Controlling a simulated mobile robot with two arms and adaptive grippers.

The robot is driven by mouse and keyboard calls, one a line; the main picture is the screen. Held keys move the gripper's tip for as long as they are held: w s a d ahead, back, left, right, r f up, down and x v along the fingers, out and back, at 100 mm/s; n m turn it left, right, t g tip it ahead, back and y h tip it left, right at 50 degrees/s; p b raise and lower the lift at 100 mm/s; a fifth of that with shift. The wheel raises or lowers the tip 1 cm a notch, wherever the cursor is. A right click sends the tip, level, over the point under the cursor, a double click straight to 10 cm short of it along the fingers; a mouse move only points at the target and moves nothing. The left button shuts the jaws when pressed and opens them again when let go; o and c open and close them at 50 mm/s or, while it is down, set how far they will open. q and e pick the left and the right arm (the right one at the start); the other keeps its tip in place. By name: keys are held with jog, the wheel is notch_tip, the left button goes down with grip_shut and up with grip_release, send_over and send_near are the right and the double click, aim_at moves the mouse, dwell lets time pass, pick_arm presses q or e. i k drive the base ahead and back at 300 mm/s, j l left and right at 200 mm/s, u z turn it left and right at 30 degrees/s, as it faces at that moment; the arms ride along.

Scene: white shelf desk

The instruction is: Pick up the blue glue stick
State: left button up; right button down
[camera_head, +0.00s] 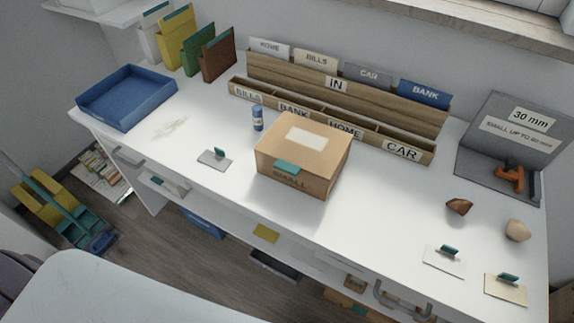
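A small blue glue stick (257,119) stands upright on the white desk (190,185). It is just left of the cardboard box (318,150) and in front of the wooden sorter (300,112) with the BILLS, BANK, HOME and CAR labels. A gap of bare desk shows between the glue stick and the box. Neither of my grippers shows in the head view.
A blue tray (128,98) sits at the desk's left end. A grey card with a teal handle (215,159) lies in front of the glue stick. The desk's left front is mostly clear.

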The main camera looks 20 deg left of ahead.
aim_at(257, 109)
jog(key=i+j+z, duration=0.15)
jog(key=j, duration=0.5)
jog(key=j+z, duration=0.2)
jog(key=j, duration=0.45)
